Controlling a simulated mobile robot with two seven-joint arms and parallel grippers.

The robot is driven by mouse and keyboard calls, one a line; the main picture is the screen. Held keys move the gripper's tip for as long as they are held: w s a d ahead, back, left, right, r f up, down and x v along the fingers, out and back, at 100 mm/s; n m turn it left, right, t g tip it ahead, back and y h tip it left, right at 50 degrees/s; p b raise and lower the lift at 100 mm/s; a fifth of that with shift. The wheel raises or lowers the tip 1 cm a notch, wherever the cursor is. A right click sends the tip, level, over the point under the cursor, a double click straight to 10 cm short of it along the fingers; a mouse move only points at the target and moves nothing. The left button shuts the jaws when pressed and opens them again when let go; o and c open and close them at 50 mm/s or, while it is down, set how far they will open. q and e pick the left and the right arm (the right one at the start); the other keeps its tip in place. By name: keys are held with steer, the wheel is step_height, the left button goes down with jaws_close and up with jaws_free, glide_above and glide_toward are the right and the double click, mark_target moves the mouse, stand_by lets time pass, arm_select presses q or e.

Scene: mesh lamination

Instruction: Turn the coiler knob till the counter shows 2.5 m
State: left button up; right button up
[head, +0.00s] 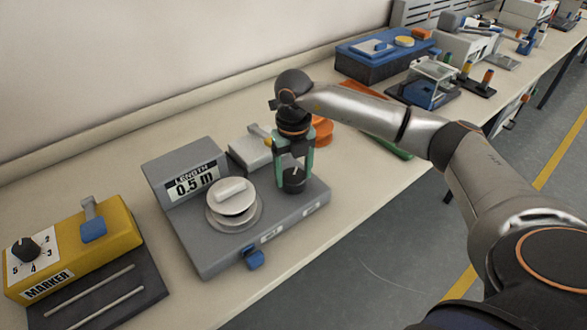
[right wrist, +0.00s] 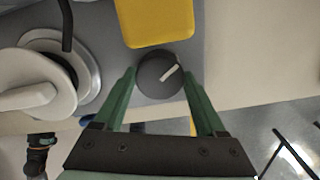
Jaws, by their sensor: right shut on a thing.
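The grey coiler (head: 190,235) stands on the bench with its display (head: 195,182) reading LENGTH 0.5 m. Its black knob (head: 293,182) is at the right end of the base. My right gripper (head: 294,170) reaches down from above, its green fingers shut on the knob. In the right wrist view the knob (right wrist: 159,76) sits between the two fingertips, its pale pointer line aimed up and right. The round pale spool (head: 234,197) with a raised bar is left of the knob. My left gripper is not in view.
A yellow marker unit (head: 75,240) with a numbered dial stands at the left. A blue clip (head: 255,259) is at the coiler's front edge. Orange (head: 323,132) and green (head: 395,149) things lie behind my right arm. More devices, including a blue box (head: 380,62), line the bench further back.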

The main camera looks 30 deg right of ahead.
steer(key=m+p, duration=0.1)
steer(key=m, duration=0.2)
steer(key=shift+r+m, duration=0.15)
steer(key=shift+m, duration=0.25)
steer(key=m+p, duration=0.1)
steer(key=m, duration=0.2)
steer(key=shift+m, duration=0.3)
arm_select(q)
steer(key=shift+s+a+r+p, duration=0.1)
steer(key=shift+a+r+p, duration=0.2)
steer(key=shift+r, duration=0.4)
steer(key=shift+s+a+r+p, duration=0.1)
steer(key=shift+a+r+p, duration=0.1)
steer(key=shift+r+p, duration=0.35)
arm_select(e)
steer(key=shift+m, duration=1.8)
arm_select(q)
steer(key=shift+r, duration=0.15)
arm_select(e)
steer(key=o, duration=1.3)
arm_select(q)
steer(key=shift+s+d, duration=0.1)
